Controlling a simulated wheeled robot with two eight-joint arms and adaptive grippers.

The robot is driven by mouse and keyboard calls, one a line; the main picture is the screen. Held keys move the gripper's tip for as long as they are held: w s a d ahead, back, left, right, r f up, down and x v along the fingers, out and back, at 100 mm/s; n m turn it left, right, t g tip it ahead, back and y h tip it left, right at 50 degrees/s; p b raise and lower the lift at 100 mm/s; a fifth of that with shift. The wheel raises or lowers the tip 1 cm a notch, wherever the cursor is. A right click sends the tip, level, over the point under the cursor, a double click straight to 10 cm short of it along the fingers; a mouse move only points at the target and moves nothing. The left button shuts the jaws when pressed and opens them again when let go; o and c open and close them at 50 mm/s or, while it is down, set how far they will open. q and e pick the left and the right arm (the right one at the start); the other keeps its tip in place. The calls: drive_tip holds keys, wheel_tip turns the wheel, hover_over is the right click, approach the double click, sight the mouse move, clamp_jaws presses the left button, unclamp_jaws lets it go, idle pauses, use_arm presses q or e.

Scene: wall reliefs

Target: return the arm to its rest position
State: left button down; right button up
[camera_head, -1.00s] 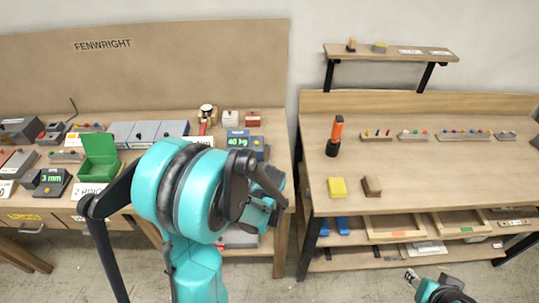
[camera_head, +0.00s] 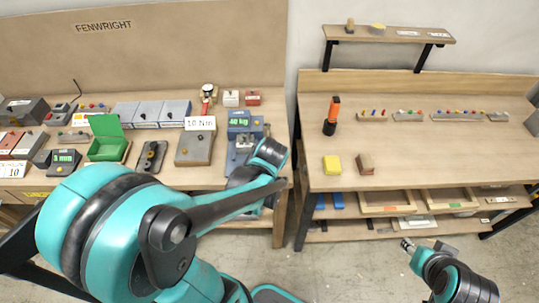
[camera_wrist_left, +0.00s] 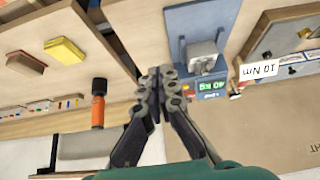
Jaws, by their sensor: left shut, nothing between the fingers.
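My left arm (camera_head: 95,220) is large and teal in the head view. It reaches from the lower left across the front of the left bench toward the gap between the benches. Its fingertips cannot be made out there. In the left wrist view my left gripper (camera_wrist_left: 158,85) is shut and empty, with its two dark fingers together. Behind it lie the 40 kg scale device (camera_wrist_left: 208,60) and the edge of the right bench (camera_wrist_left: 85,30). My right gripper (camera_head: 407,245) is at the lower right, too small to tell if open or shut.
The left bench (camera_head: 225,178) holds a green open box (camera_head: 107,150), a 10 Nm block (camera_head: 195,150) and several devices. The right bench (camera_head: 440,150) holds an orange-and-black tool (camera_head: 332,117), a yellow block (camera_head: 332,165) and a brown block (camera_head: 365,164). Its middle is clear.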

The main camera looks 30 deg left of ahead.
idle(0.7)
use_arm(q)
drive_tip(key=s+d+f+m+t+h+b, duration=0.1)
drive_tip(key=s+d+m+h+b, duration=0.2)
drive_tip(key=s+d+m+b, duration=0.3)
drive_tip(key=s+d+b, duration=0.3)
drive_tip(key=s+d, duration=0.1)
drive_tip(key=s, duration=0.1)
drive_tip(key=shift+d+h, duration=0.25)
drive_tip(key=shift+h, duration=0.15)
drive_tip(key=shift+a, duration=0.1)
